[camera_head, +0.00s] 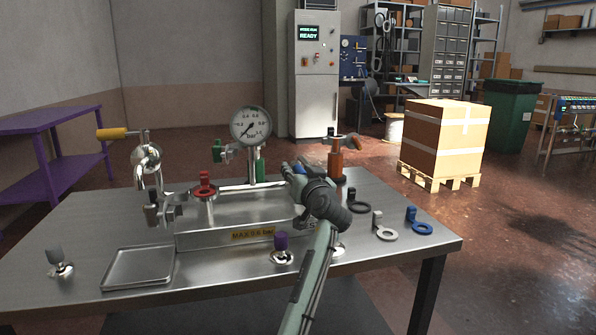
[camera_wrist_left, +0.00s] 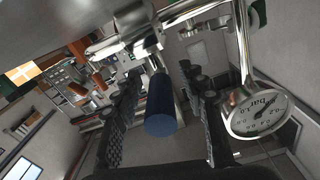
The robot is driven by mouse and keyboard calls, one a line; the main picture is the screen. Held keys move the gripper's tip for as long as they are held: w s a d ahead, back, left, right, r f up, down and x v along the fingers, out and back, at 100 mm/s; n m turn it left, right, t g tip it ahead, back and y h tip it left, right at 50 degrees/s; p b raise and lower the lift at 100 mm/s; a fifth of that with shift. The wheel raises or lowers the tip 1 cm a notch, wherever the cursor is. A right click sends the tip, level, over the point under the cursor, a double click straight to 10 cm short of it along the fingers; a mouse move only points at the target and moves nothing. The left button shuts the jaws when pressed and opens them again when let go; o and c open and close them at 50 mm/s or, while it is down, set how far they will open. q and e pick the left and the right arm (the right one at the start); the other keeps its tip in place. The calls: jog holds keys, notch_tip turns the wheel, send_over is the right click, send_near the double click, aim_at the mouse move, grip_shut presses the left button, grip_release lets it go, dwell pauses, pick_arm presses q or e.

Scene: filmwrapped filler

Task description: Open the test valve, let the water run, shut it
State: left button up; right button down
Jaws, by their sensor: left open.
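My left gripper (camera_head: 297,176) is at the right end of the pipe assembly on the steel table, and its arm hides part of that end. In the left wrist view, its two dark fingers stand open (camera_wrist_left: 163,84), with a blue cylindrical handle (camera_wrist_left: 161,108) between them. I cannot tell whether they touch it. A yellow-handled valve (camera_head: 112,133) stands at the left above a bent spout (camera_head: 141,172). A red-topped valve (camera_head: 205,186) and a green one (camera_head: 217,150) sit between. I cannot tell which is the test valve. No running water is visible. My right gripper is not seen.
A pressure gauge (camera_head: 250,127) rises behind the pipe, close to the fingers in the wrist view (camera_wrist_left: 258,110). A shallow tray (camera_head: 140,267) lies front left. A purple-topped fitting (camera_head: 281,247), an orange cylinder (camera_head: 335,160) and loose rings (camera_head: 421,228) stand around my arm.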

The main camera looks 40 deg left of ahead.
pick_arm(q)
grip_shut()
dwell(0.5)
